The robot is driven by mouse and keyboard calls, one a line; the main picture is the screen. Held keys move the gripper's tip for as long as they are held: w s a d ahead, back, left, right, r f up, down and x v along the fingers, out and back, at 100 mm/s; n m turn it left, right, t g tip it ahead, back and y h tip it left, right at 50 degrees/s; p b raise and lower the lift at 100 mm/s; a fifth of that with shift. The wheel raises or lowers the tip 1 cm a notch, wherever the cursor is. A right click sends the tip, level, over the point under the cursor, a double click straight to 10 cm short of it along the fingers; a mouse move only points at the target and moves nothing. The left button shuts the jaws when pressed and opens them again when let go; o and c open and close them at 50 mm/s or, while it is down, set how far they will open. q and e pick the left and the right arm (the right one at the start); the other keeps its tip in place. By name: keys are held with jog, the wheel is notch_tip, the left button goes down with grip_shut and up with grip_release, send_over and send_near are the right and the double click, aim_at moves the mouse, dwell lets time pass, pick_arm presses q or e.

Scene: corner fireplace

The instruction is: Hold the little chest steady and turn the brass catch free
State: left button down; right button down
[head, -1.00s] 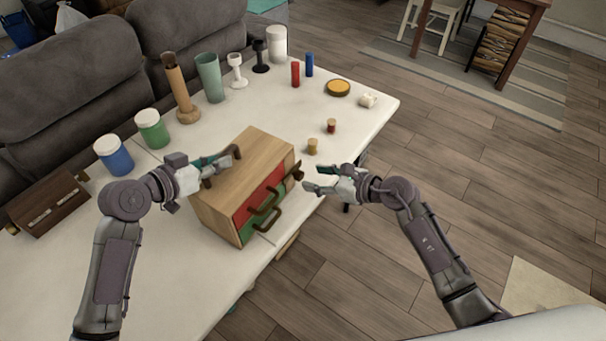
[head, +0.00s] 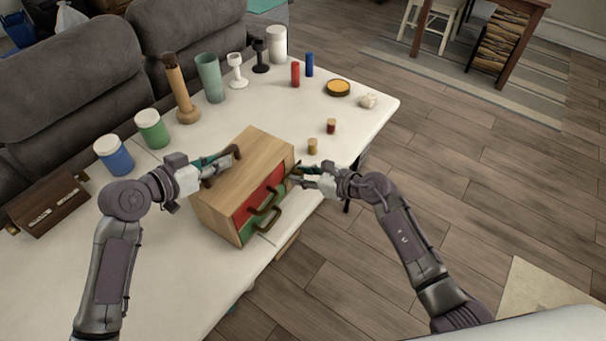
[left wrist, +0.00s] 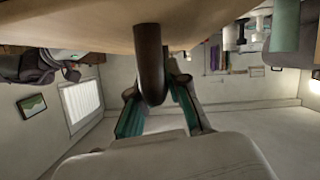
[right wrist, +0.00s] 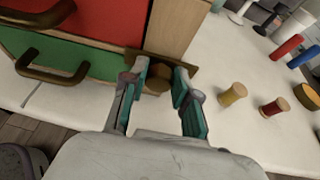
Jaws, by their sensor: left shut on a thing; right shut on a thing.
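The little chest (head: 240,170) is a light wooden box on the white table, with a red drawer front (head: 258,198) above a green one (head: 252,228). My left gripper (head: 226,158) is shut on the dark handle on the chest's top; in the left wrist view the handle (left wrist: 150,60) stands between its fingers. My right gripper (head: 296,177) is at the chest's right front edge. In the right wrist view its fingers are closed around the round knob of the brass catch (right wrist: 158,76), which lies across the edge beside the red drawer. The catch is mostly hidden in the head view.
Two dark drawer handles (head: 268,210) stick out left of my right gripper. Two small spools (head: 312,146) (head: 331,126) stand behind it. Blue (head: 114,155) and green jars (head: 152,130), a brown box (head: 48,203) and several upright items stand along the back and left. The table's front left is bare.

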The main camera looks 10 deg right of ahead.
jog(key=shift+y, duration=0.3)
jog(key=m, duration=0.1)
jog(key=m+g+y, duration=0.1)
jog(key=m, duration=0.1)
jog(key=shift+w+d, duration=0.2)
jog(key=m+g+y, duration=0.1)
jog(key=m, duration=0.2)
jog(key=shift+w+d+f+g+y, duration=0.1)
jog(key=shift+f+g+y, duration=0.1)
jog(key=shift+g+y, duration=0.2)
jog(key=m+y, duration=0.2)
jog(key=m, duration=0.1)
jog(key=shift+f+m, duration=0.15)
jog(key=shift+m, duration=0.25)
jog(key=m+y, duration=0.1)
jog(key=m, duration=0.2)
jog(key=shift+f, duration=0.15)
jog(key=shift+d+m+y, duration=0.1)
jog(key=shift+m+y, duration=0.2)
jog(key=shift+m, duration=0.2)
jog(key=c, duration=0.9)
grip_release()
jog(key=shift+g, duration=0.3)
jog(key=shift+o, duration=0.2)
